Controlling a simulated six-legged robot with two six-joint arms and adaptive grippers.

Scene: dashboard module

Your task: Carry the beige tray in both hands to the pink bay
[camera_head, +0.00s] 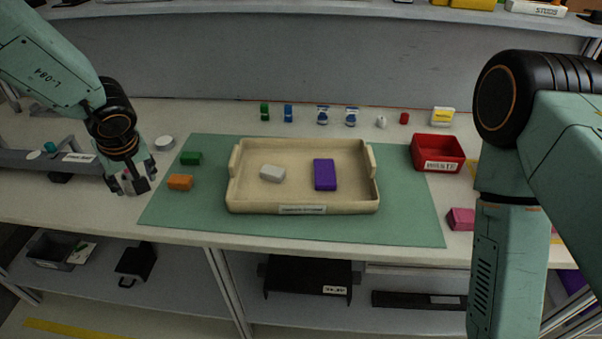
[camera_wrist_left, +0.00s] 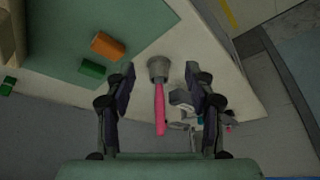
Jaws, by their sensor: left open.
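The beige tray (camera_head: 304,208) sits flat on a green mat, with a raised handle at its left and right ends. It holds a light grey block (camera_head: 272,173) and a purple block (camera_head: 325,174). My left gripper (camera_head: 134,184) is open and empty, left of the mat and apart from the tray. I cannot make out a pink bay; a pink block (camera_head: 461,219) lies right of the mat.
Green (camera_head: 191,158) and orange (camera_head: 180,182) blocks lie on the mat (camera_head: 405,220) left of the tray. A red bin (camera_head: 437,153) stands at its right corner. Several small items line the back.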

